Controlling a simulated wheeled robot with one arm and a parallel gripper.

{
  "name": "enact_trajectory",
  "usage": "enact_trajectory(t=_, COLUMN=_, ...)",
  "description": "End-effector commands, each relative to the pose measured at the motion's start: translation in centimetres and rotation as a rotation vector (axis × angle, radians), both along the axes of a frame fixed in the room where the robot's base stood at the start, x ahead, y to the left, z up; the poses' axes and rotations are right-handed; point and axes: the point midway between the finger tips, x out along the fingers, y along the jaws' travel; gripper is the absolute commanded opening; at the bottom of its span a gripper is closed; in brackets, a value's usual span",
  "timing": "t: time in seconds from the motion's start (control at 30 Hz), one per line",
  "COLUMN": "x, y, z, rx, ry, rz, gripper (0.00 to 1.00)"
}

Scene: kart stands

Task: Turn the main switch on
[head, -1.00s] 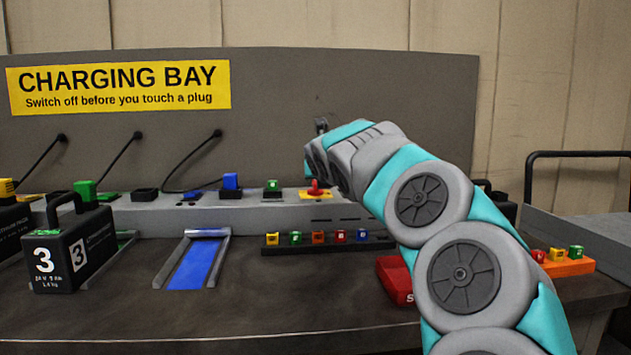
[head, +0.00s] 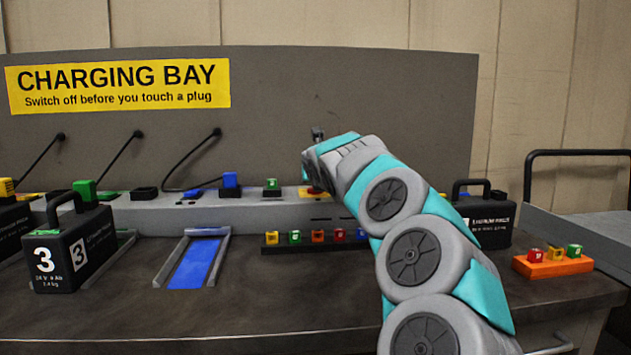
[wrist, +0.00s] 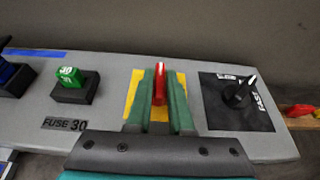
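The main switch has a red handle (wrist: 160,85) on a yellow plate (wrist: 133,103), on top of the grey charging console. In the wrist view the handle points away from me, between the two green fingers of my gripper (wrist: 160,92). The fingers lie close along both sides of the handle, with no clear gap at the tips. In the head view my gripper (head: 314,172) is over the switch and hides most of it; a bit of the yellow plate (head: 303,193) shows.
A green fuse 30 (wrist: 73,86) stands left of the switch. A black rotary knob (wrist: 240,93) with a white pointer is on the right. A fuse rack (head: 267,247) lies in front of the console. A black battery pack (head: 485,220) stands right of my arm.

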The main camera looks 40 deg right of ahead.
Motion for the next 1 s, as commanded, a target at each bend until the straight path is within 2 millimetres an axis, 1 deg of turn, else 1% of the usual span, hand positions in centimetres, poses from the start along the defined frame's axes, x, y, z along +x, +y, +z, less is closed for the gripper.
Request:
enact_trajectory(t=0.03, x=0.0, y=0.0, z=0.0, rx=0.0, ry=0.0, rz=0.0, gripper=0.12)
enact_trajectory(t=0.13, x=0.0, y=0.0, z=0.0, rx=0.0, ry=0.0, rz=0.0, gripper=0.01)
enact_trajectory(t=0.17, x=0.0, y=0.0, z=-0.01, rx=0.0, ry=0.0, rz=0.0, gripper=0.0)
enact_trajectory(t=0.7, x=-0.03, y=-0.04, z=-0.05, rx=-0.001, ry=0.002, rz=-0.01, gripper=0.0)
enact_trajectory(t=1.0, x=0.1, y=0.02, z=-0.32, rx=-0.004, ry=0.009, rz=-0.106, gripper=0.0)
